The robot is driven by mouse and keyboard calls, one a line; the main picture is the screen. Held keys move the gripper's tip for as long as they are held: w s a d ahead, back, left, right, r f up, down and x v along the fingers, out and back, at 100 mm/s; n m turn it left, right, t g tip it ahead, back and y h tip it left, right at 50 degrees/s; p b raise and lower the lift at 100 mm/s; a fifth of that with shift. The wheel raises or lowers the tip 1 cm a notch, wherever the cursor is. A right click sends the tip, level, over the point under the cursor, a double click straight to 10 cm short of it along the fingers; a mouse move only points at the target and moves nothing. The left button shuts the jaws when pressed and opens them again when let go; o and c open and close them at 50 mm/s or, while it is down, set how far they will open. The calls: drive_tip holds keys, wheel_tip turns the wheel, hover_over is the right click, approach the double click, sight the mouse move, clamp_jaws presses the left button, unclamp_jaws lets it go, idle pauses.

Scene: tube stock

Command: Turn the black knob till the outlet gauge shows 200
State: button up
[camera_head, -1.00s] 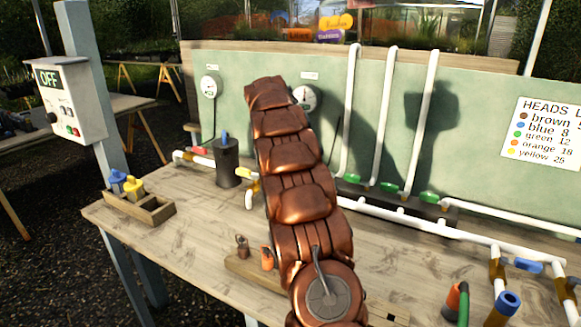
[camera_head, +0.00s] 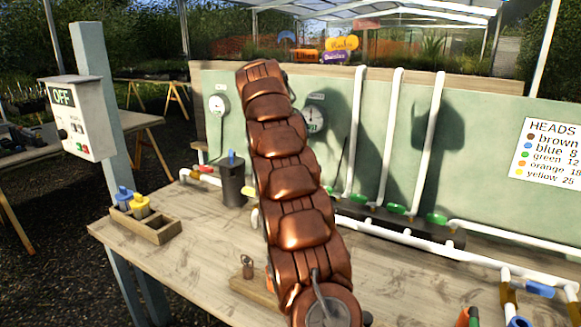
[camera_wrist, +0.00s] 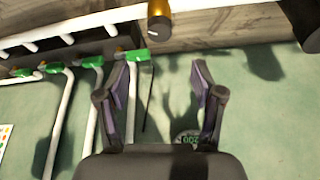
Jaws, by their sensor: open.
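In the wrist view, a brass-coloured cylinder with a dark, white-marked end face (camera_wrist: 159,27) hangs at the top middle; this end looks like the black knob. My gripper (camera_wrist: 160,76) is open and empty, its two fingers apart below the cylinder and not touching it. In the head view, a gauge (camera_head: 313,117), probably the outlet one, is partly behind my arm. The knob and my gripper are hidden there.
A left gauge (camera_head: 217,104) hangs on the green panel. A dark canister (camera_head: 232,181) stands on the bench near the pipes. White pipes with green valves (camera_head: 395,208) run to the right. A wooden tray (camera_head: 150,227) and an OFF box (camera_head: 88,118) are at left.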

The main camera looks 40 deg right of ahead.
drive_tip(key=shift+a+r, duration=0.2)
drive_tip(key=shift+r, duration=0.1)
idle(0.5)
drive_tip(key=s+a+n+y+p, duration=0.15)
drive_tip(key=s+a+n, duration=0.35)
drive_tip(key=a, duration=0.6)
drive_tip(key=s+a+n+y+p, duration=0.1)
drive_tip(key=s+a+n+p, duration=0.15)
drive_tip(key=s+a, duration=0.65)
drive_tip(key=s+a+f+n+g+y+p, duration=0.1)
drive_tip(key=s+a+f+n, duration=0.3)
drive_tip(key=s+a, duration=0.5)
drive_tip(key=s+a+f+n+g+y+p, duration=0.1)
drive_tip(key=s+a+f+n, duration=0.3)
drive_tip(key=s, duration=1.1)
drive_tip(key=a+f+p, duration=0.1)
drive_tip(key=a+f, duration=0.2)
drive_tip(key=a, duration=0.2)
drive_tip(key=shift+a+n+g, duration=0.3)
drive_tip(key=shift+a+n, duration=0.05)
drive_tip(key=shift+a, duration=0.05)
drive_tip(key=shift+s+d, duration=0.1)
